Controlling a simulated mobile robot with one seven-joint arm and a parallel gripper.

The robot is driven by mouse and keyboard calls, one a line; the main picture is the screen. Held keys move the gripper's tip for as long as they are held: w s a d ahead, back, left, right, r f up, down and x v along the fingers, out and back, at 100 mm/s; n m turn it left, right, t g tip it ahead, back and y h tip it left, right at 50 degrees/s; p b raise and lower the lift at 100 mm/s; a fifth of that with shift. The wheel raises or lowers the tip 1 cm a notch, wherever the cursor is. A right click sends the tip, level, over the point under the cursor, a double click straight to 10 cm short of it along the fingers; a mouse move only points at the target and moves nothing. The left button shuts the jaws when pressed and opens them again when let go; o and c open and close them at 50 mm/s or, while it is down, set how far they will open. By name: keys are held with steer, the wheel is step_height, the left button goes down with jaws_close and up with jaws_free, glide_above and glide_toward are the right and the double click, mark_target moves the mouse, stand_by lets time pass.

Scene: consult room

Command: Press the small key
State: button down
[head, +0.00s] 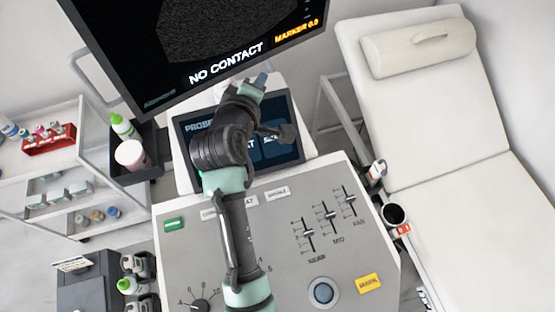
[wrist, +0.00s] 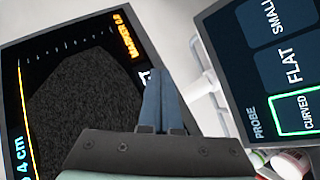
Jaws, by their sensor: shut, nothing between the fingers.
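The small key (wrist: 280,18) is a dark blue key labelled SMALL at the top of the touch panel (wrist: 226,88) in the wrist view, partly cut off by the frame edge. Below it are the flat key (wrist: 292,66) and the curved key (wrist: 296,114), which has a green outline. In the head view the panel (head: 298,112) stands under the monitor, and my arm hides much of it. My gripper (wrist: 162,76) is shut and empty, apart from the panel and to its left in the wrist view. In the head view my gripper (head: 261,80) is near the monitor's lower edge.
The monitor (head: 130,60) reads NO CONTACT and hangs close behind my gripper. The grey console (head: 185,255) with sliders and a knob lies in front of the panel. A dark tray with bottles (head: 150,165) is at left, and an exam couch (head: 450,120) at right.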

steer(key=s+f+n+g+h+p, duration=0.1)
steer(key=s+f+n+g+p, duration=0.3)
steer(key=f, duration=0.5)
steer(key=n+g+h+p, duration=0.2)
steer(key=n, duration=0.2)
glide_above(274, 196)
step_height(274, 196, down, 8)
steer(key=shift+b, duration=0.3)
step_height(274, 196, down, 7)
steer(key=b, duration=0.7)
steer(key=shift+f, duration=0.1)
steer(key=shift+f+b, duration=0.7)
steer(key=shift+f, duration=0.1)
steer(key=shift+f, duration=0.15)
steer(key=shift+f, duration=0.25)
